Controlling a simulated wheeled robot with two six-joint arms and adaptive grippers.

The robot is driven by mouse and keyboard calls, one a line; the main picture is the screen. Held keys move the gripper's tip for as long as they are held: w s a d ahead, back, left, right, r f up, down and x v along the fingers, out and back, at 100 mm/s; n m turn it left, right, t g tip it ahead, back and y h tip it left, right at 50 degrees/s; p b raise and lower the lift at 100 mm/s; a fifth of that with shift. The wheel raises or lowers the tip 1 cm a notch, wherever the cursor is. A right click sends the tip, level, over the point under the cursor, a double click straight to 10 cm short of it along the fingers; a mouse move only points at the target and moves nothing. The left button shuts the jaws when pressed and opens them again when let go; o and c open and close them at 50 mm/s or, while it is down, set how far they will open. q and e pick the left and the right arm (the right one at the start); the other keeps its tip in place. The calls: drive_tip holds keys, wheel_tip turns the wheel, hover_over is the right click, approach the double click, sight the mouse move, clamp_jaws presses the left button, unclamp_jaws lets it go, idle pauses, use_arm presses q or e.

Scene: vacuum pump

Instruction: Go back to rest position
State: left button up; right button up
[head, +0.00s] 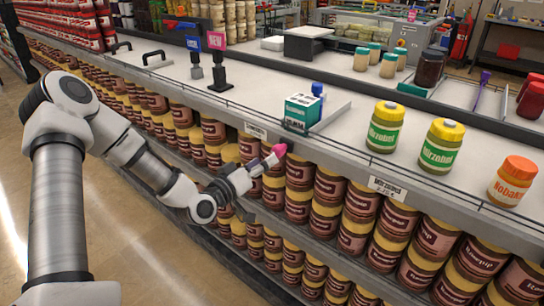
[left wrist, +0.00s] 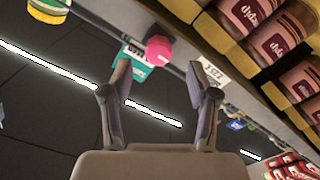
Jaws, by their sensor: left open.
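My left arm reaches in from the left in the head view. Its gripper (head: 266,164) is at the counter's front edge, in front of the shelved jars. In the left wrist view the two fingers of the gripper (left wrist: 157,75) stand apart with nothing between them. A pink rounded piece (head: 279,149) is at the fingertips in the head view. In the left wrist view the pink piece (left wrist: 158,50) shows just beyond the fingertips; I cannot tell whether they touch. A teal and white box (head: 303,112) stands on the counter behind it. My right gripper is not in view.
The white counter (head: 240,75) carries yellow-lidded jars (head: 385,127) and an orange-lidded jar (head: 512,182) at the right. Shelves of brown jars (head: 330,187) run below the counter edge. The floor (head: 150,245) is clear at the lower left.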

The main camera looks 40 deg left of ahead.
use_arm(q)
drive_tip(key=shift+s, duration=0.8)
drive_tip(key=s+d+f+m+g+h+p, duration=0.1)
drive_tip(key=s+d+f+m+g, duration=0.15)
drive_tip(key=d+f, duration=0.35)
drive_tip(key=s+d+f+m+g+p, duration=0.1)
drive_tip(key=s+d+f+g, duration=0.25)
drive_tip(key=f, duration=0.45)
drive_tip(key=s+d+f+m+g+h+p, duration=0.1)
drive_tip(key=s+d+f+m+g, duration=0.1)
drive_tip(key=s+d+f+g, duration=0.3)
drive_tip(key=s+f+g+y, duration=0.1)
drive_tip(key=s+f+g, duration=0.2)
drive_tip(key=s, duration=0.6)
drive_tip(key=s+f+g+y, duration=0.2)
drive_tip(key=s+f+g, duration=0.2)
drive_tip(key=s, duration=0.5)
wheel_tip(320, 180, down, 2)
drive_tip(key=shift+f+y, duration=0.2)
drive_tip(key=shift+y, duration=0.1)
drive_tip(key=shift+s, duration=0.1)
